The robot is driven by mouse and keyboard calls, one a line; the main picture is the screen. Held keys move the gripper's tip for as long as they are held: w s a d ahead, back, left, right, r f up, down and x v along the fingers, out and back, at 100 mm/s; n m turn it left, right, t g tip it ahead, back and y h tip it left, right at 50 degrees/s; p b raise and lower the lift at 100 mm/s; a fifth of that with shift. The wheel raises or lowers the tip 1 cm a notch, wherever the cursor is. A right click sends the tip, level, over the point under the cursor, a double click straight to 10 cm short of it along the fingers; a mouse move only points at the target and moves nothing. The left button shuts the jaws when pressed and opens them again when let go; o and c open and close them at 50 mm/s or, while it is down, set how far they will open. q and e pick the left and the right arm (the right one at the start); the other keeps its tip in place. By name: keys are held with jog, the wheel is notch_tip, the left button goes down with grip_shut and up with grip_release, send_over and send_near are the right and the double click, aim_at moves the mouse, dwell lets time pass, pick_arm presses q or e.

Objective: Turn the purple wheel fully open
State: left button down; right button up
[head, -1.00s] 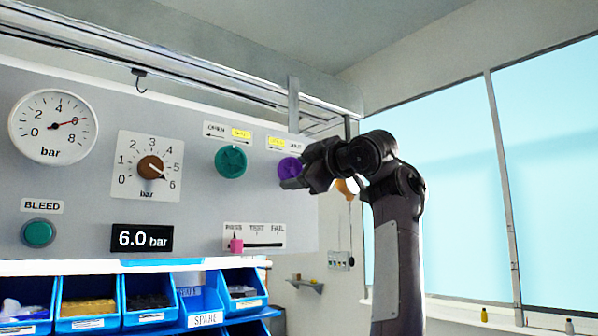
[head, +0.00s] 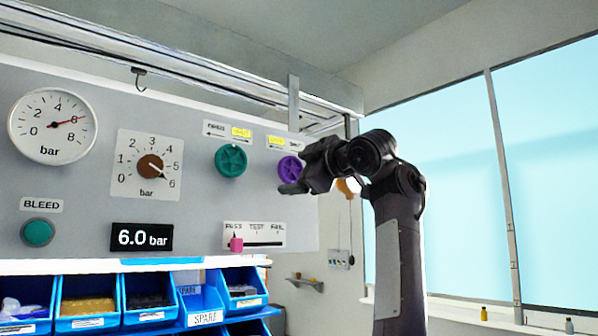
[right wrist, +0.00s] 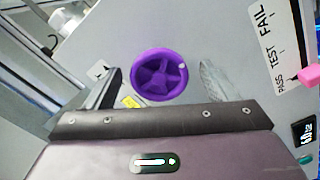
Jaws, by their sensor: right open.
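The purple wheel (head: 289,167) is mounted near the right end of the grey panel, under a label with a yellow part. In the right wrist view the purple wheel (right wrist: 160,75) is a round, spoked handwheel with a pale mark on its rim at the upper right. My right gripper (head: 297,173) is open in front of it and covers its right part in the head view. In the right wrist view its two fingers stand on either side of the wheel, with gaps visible. My left gripper is not in view.
A green wheel (head: 231,160) is left of the purple one. A brown knob (head: 150,166), a pressure gauge (head: 53,126), a 6.0 bar display (head: 141,238) and a pink slider (head: 236,244) are on the panel. Blue bins (head: 146,300) stand below.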

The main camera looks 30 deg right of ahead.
jog(key=shift+s, duration=0.15)
jog(key=shift+s+f+b, duration=0.1)
jog(key=shift+s+b, duration=0.3)
jog(key=shift+b, duration=0.05)
jog(key=s+b, duration=0.4)
jog(key=s, duration=0.2)
jog(key=shift+s+d, duration=0.3)
jog(key=shift+s, duration=0.1)
